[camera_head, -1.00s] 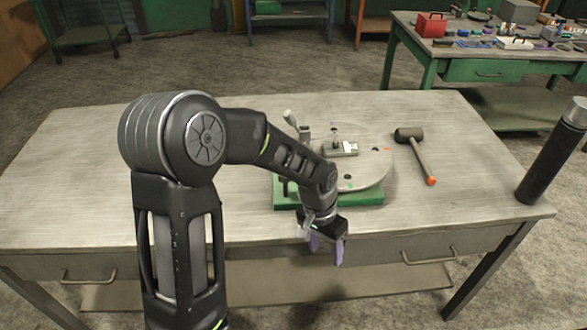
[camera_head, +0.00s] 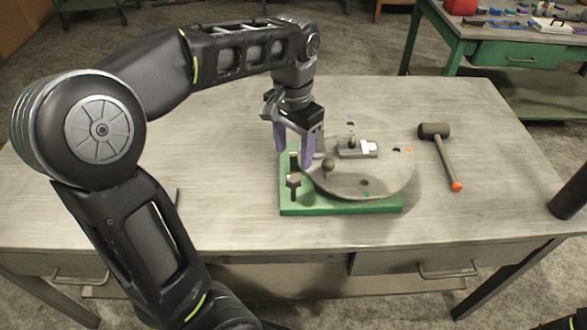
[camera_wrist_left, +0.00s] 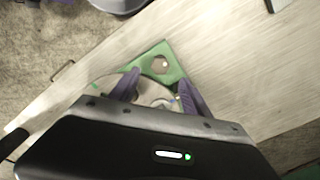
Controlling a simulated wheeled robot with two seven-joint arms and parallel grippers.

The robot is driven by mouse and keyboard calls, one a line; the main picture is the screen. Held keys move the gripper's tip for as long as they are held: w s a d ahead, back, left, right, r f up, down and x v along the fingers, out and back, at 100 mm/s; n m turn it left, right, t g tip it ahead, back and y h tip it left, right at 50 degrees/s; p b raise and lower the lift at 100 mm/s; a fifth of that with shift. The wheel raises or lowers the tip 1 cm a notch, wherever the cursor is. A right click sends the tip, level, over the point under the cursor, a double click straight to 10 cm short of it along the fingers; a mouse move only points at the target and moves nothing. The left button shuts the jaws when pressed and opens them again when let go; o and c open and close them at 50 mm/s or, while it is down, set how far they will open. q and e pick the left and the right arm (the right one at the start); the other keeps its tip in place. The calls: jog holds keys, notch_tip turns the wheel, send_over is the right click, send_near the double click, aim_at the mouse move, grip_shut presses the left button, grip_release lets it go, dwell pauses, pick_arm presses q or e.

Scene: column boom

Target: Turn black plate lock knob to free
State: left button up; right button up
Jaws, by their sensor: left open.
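A grey round plate (camera_head: 375,185) lies on a green base (camera_head: 340,209) on the table. A dark upright knob (camera_head: 293,182) stands at the base's left side. A second dark round knob (camera_head: 328,166) stands on the plate's left part. I cannot tell for sure which is the plate lock knob. My left gripper (camera_head: 293,158) points down with its two purple fingers apart, at the fixture's back left, behind the dark knobs. The left wrist view shows the fingers (camera_wrist_left: 160,90) over the plate and a round brownish spot (camera_wrist_left: 165,64) on the green base. My right gripper is not in view.
A small block with a white label (camera_head: 368,147) sits on the plate. A mallet (camera_head: 443,155) lies right of the fixture. The table left of the fixture is mostly clear.

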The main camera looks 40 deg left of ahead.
aim_at(293, 176)
pick_arm(q)
jog(key=shift+f+p, duration=0.35)
jog(key=shift+f, duration=3.65)
jog(key=shift+c, duration=0.5)
grip_shut()
